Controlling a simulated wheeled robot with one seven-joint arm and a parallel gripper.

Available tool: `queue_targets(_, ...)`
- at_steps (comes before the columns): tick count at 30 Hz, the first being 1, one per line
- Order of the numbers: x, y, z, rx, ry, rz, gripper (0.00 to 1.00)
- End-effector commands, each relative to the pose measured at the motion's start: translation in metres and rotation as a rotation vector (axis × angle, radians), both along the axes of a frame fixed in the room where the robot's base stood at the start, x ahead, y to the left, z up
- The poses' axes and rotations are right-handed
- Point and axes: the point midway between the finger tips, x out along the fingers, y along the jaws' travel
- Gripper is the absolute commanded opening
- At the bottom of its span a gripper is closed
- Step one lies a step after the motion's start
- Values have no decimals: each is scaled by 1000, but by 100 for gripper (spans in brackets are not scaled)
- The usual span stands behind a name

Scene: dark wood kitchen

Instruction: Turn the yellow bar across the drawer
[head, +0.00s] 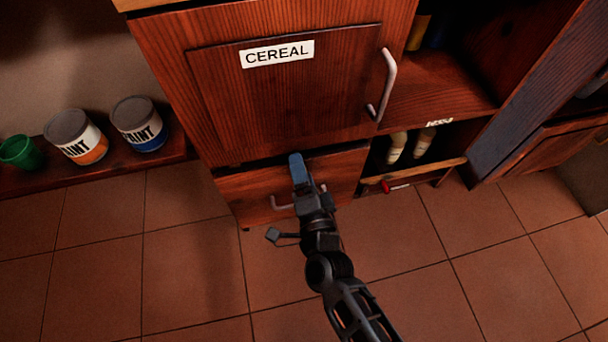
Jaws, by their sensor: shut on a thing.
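The lower drawer (345,177) is under the cabinet door labelled CEREAL, with a silver handle (281,204) partly behind my gripper. My gripper (297,162) is at the drawer's top edge, its blue-grey end pointing toward the cabinet. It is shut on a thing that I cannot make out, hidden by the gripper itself. I see no yellow bar clearly on this drawer; that spot is covered by my gripper and arm.
The CEREAL door (285,95) is closed, with a long silver handle (388,88). To the right, an open compartment holds pale bottles (397,145) above a light wooden rail (440,168) and a red-ended tool (387,187). Paint cans (138,122) stand left. The tiled floor (170,285) is clear.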

Motion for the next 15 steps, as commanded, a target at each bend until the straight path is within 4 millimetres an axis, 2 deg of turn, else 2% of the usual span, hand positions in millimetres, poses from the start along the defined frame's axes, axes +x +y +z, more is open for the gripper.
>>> queue_targets(6,-1,1,-3,141,42,-1,46)
queue_targets(15,-1,2,-2,248,73,-2,46)
